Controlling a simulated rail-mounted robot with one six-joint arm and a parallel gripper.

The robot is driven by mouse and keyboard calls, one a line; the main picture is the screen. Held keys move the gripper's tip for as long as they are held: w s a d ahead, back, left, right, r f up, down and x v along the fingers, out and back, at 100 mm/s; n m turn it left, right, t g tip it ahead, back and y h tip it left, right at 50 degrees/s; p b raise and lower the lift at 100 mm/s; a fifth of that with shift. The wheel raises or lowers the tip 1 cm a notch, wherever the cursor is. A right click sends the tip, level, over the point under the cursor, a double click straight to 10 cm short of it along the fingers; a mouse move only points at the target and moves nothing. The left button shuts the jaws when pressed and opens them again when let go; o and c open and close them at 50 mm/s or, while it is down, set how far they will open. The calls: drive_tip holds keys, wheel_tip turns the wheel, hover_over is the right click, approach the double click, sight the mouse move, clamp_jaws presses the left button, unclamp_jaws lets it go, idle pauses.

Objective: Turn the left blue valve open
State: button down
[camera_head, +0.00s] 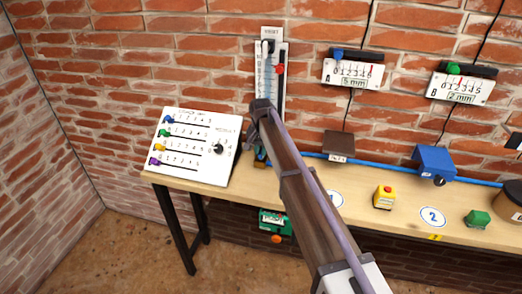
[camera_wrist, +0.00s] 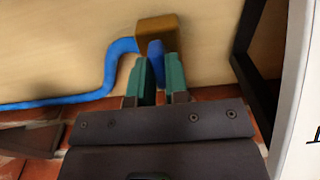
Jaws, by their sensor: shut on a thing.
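The left blue valve shows in the wrist view as a blue handle (camera_wrist: 155,49) against a brassy brown block (camera_wrist: 158,27). A blue hose (camera_wrist: 112,62) runs from the block to the left. My gripper (camera_wrist: 157,73) has its two green fingers on either side of the blue handle, closed on it. How far the handle is turned is hard to tell, as the fingers cover part of it. In the head view my arm hides most of the valve and the gripper, at the table's back left beside the white panel.
A white panel (camera_head: 187,175) with coloured sliders and a dial stands close left of the arm. A wooden table (camera_head: 300,188) bears a yellow block with a red button (camera_head: 384,197), a blue box (camera_head: 434,163) and a green block (camera_head: 477,218). Gauges (camera_head: 352,73) hang on the brick wall.

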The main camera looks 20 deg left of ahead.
drive_tip(key=shift+n, duration=0.4)
drive_tip(key=n, duration=0.3)
drive_tip(key=shift+n, duration=0.4)
drive_tip(key=n, duration=0.4)
drive_tip(key=shift+n, duration=0.3)
drive_tip(key=n, duration=0.8)
drive_tip(key=shift+n, duration=0.3)
drive_tip(key=c, duration=1.1)
unclamp_jaws()
drive_tip(key=shift+r, duration=0.1)
